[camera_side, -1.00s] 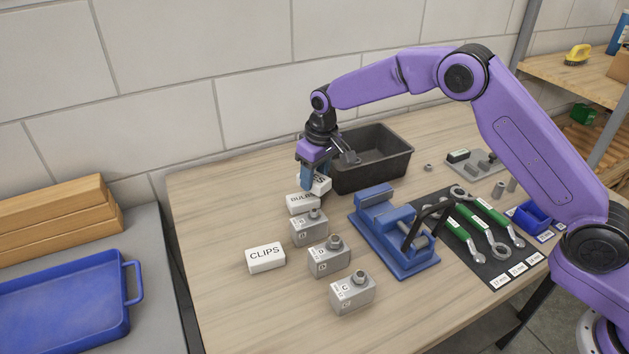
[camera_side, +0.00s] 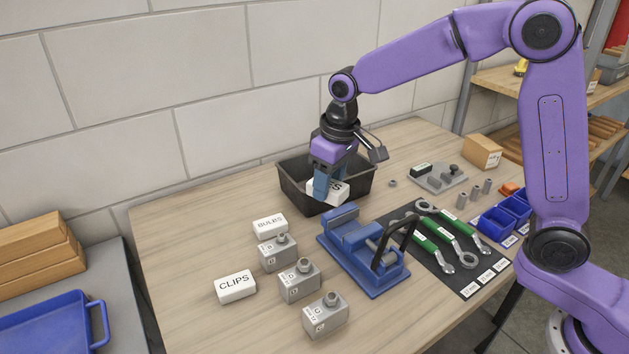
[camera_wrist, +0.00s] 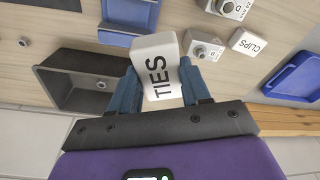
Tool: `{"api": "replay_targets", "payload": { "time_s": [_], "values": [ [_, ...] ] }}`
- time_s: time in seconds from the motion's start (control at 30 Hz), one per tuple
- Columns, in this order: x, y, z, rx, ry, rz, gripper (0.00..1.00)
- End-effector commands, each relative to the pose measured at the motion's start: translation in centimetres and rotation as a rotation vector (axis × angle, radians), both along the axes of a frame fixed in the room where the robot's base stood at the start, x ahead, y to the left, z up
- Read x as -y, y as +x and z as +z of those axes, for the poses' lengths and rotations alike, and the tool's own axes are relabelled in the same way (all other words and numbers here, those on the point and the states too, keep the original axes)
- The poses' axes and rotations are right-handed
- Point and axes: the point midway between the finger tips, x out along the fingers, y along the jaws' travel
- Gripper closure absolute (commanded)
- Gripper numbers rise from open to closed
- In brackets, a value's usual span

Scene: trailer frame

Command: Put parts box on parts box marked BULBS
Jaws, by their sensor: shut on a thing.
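My gripper (camera_side: 322,186) is shut on a white parts box marked TIES (camera_side: 332,192), held tilted in front of the black bin's near wall in the side view. In the wrist view the TIES box (camera_wrist: 160,62) sits between my two blue fingers (camera_wrist: 158,72). The white parts box marked BULBS (camera_side: 270,226) rests on the table, left of and nearer the camera than my gripper, with nothing on top. A third white box, marked CLIPS (camera_side: 235,287), lies farther front left. I cannot make out the BULBS box in the wrist view.
The black bin (camera_side: 293,189) stands at the back, close to my gripper. Grey blocks (camera_side: 299,281) stand in a row beside the BULBS and CLIPS boxes. A blue vise (camera_side: 362,262) stands right of them. Bare table (camera_side: 180,255) lies at left.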

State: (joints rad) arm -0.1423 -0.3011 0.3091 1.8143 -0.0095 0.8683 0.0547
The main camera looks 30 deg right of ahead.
Motion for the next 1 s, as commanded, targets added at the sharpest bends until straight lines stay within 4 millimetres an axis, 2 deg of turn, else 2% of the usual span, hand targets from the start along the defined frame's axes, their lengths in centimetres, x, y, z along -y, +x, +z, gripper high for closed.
{"api": "replay_targets", "payload": {
  "time_s": [0.27,0.43,0.97,1.0],
  "values": [
    [-1.6,-0.6,0.5,0.0,-0.001,0.0,0.88],
    [-2.4,0.3,0.2,-0.001,-0.001,-0.002,0.88],
    [-5.8,8.1,-3.7,0.0,-0.001,-0.001,0.88],
    [-6.0,8.5,-4.4,-0.001,-0.002,0.0,0.88]
  ]
}}
